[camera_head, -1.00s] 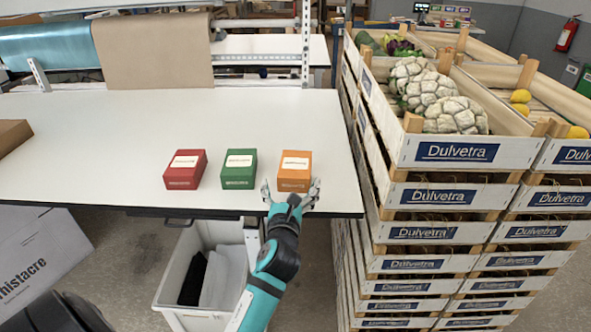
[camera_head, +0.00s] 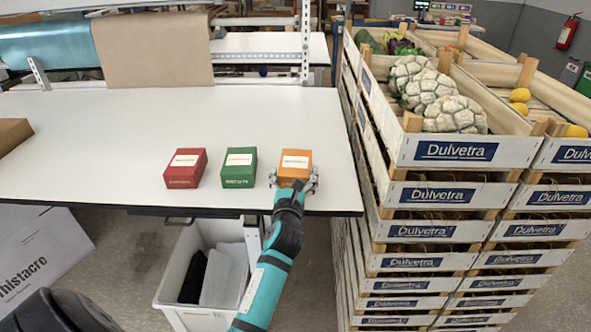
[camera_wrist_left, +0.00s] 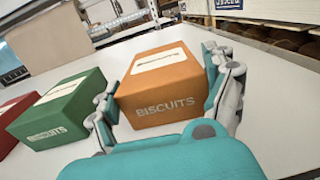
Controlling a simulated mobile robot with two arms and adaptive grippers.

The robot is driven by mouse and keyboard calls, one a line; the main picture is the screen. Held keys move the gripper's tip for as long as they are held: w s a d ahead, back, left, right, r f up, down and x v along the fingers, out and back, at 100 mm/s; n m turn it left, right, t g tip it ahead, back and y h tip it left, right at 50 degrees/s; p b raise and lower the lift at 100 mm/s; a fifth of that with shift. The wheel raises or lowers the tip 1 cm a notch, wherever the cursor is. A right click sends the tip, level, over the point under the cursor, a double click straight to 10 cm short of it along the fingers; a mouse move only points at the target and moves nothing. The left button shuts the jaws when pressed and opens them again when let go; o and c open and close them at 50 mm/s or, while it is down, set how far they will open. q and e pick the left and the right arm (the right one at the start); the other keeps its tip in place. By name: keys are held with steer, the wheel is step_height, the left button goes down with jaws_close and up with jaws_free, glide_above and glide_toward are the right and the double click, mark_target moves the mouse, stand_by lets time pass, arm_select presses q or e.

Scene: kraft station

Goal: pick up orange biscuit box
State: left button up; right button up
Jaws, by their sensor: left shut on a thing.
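The orange biscuit box (camera_head: 296,162) stands on the white table near its right front edge. In the left wrist view the orange box (camera_wrist_left: 164,84) fills the middle, with the word BISCUITS on its front. My left gripper (camera_head: 293,180) is at the front of the box. In the left wrist view the fingers of my left gripper (camera_wrist_left: 168,98) are on both sides of the box, shut on it. The box appears to rest on the table. My right gripper is not in view.
A green box (camera_head: 239,167) stands just left of the orange one, and a red box (camera_head: 185,168) is further left. Stacked wooden crates (camera_head: 455,152) rise close to the table's right edge. The white table (camera_head: 100,130) is clear behind the boxes.

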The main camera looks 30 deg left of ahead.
arm_select(q)
steer(key=c, duration=0.3)
steer(key=shift+r, duration=0.15)
